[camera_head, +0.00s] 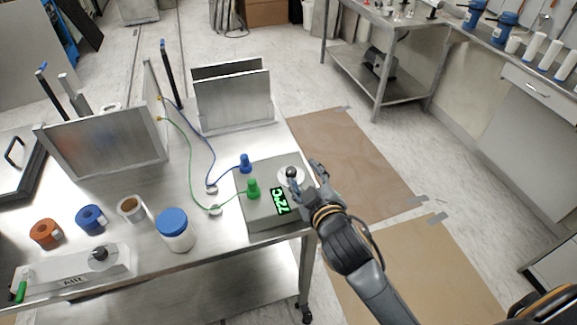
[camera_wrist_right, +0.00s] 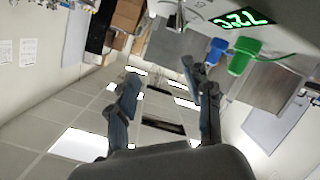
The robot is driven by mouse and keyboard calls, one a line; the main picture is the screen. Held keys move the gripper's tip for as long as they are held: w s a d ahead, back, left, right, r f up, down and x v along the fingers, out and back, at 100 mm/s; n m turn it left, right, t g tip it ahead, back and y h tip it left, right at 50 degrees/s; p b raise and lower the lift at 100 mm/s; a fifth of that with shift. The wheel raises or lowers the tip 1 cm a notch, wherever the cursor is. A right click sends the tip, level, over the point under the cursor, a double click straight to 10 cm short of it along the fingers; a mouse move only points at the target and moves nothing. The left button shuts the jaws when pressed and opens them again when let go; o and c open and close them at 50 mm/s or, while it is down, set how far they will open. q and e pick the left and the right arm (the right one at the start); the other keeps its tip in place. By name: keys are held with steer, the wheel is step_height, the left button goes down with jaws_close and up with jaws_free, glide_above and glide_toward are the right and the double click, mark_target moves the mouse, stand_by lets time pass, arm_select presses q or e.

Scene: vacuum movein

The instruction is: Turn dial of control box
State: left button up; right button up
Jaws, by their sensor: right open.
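The grey control box (camera_head: 256,217) sits at the right end of the steel table and has a green-lit display (camera_head: 279,201). Its dial (camera_head: 290,171) is a dark knob on a pale round disc near the box's back right corner. My right gripper (camera_head: 304,173) is open at the dial, one finger close beside the knob and the other out past the box's right edge. I cannot tell whether a finger touches the knob. In the right wrist view, the open fingers (camera_wrist_right: 159,76) have nothing clear between them, and the display (camera_wrist_right: 240,19) shows at the top. My left gripper is out of view.
Blue (camera_head: 245,163) and green (camera_head: 253,188) plugs with cables stand on the box's left side. A white jar with a blue lid (camera_head: 175,232), tape rolls (camera_head: 90,219) and metal plate stands (camera_head: 235,97) share the table (camera_head: 190,195).

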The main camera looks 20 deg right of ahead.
steer(key=w+a+r+n+t+y, duration=0.3)
steer(key=a+r+n+y, duration=0.3)
steer(key=r, duration=0.3)
steer(key=w+a+r+n+t+y, duration=0.3)
steer(key=a+r+n+y, duration=0.1)
steer(key=a+r+n, duration=0.3)
steer(key=s+a+r+n+g+y, duration=0.35)
steer(key=a+n+g+y, duration=0.6)
steer(key=n, duration=0.55)
steer(key=n+g+h, duration=1.1)
steer(key=n+h, duration=0.6)
steer(key=h, duration=0.2)
glide_toward(290, 170)
step_height(290, 170, down, 7)
steer(key=p, duration=0.3)
steer(key=shift+w+a+f+p, duration=0.1)
steer(key=shift+w+f+p, duration=0.05)
steer(key=shift+p, duration=0.25)
steer(key=shift+f, duration=0.7)
